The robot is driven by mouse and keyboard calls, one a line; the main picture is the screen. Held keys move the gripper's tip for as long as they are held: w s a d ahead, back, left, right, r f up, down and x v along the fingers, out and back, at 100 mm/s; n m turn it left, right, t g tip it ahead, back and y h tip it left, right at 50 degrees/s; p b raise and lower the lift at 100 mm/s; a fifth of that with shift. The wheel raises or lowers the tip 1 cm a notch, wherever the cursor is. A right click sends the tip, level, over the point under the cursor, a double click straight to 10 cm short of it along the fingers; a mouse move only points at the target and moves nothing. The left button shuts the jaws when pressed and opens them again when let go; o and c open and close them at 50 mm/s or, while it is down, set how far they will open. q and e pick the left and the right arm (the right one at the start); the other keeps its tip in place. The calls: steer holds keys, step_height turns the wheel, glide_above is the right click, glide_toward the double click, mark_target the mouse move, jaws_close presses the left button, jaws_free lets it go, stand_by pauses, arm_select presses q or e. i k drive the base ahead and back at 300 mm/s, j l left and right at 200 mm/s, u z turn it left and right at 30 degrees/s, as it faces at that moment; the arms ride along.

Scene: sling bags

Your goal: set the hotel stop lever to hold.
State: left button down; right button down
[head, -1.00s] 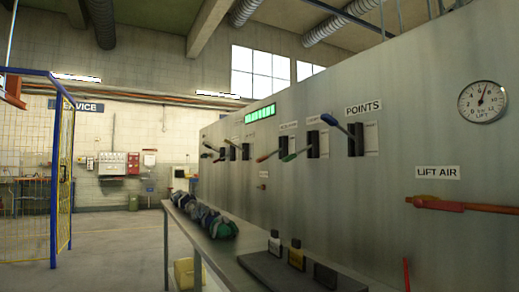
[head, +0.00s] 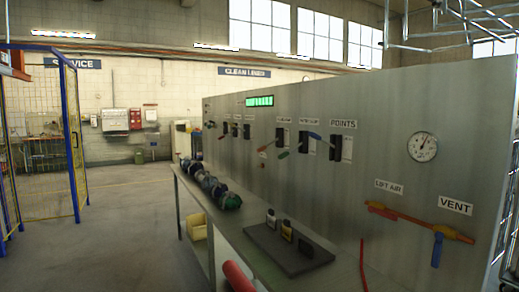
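In the head view a grey panel (head: 375,130) carries a row of levers in black slots. The label reading POINTS (head: 343,124) is above a slot (head: 336,148) whose blue handle (head: 315,135) slants up to the left. Left of it, a green-handled lever (head: 283,155) and a red-handled lever (head: 265,149) slant down to the left. Smaller levers (head: 236,130) sit farther along, under a green display (head: 260,100). Their labels are too small to read, so I cannot tell which is the hotel stop lever. Neither of my grippers is in view.
A bench (head: 235,232) along the panel holds several dark rounded items (head: 212,186) and a dark tray (head: 278,252) with small blocks. A red cylinder (head: 238,276) is low in front. An orange LIFT AIR pipe (head: 410,218) and blue VENT handle (head: 437,250) are at right. Floor is clear at left.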

mark_target(263, 148)
steer(key=z, duration=0.3)
steer(key=i+j+z, duration=0.15)
steer(key=j+z, duration=0.15)
steer(key=z, duration=0.2)
steer(key=i+j+z, duration=0.1)
steer(key=j+z, duration=0.2)
steer(key=z, duration=0.15)
steer(key=i+j+z, duration=0.1)
steer(key=j+z, duration=0.3)
steer(key=j, duration=0.5)
steer(key=j+z, duration=0.2)
steer(key=j, duration=2.1)
steer(key=k, duration=0.05)
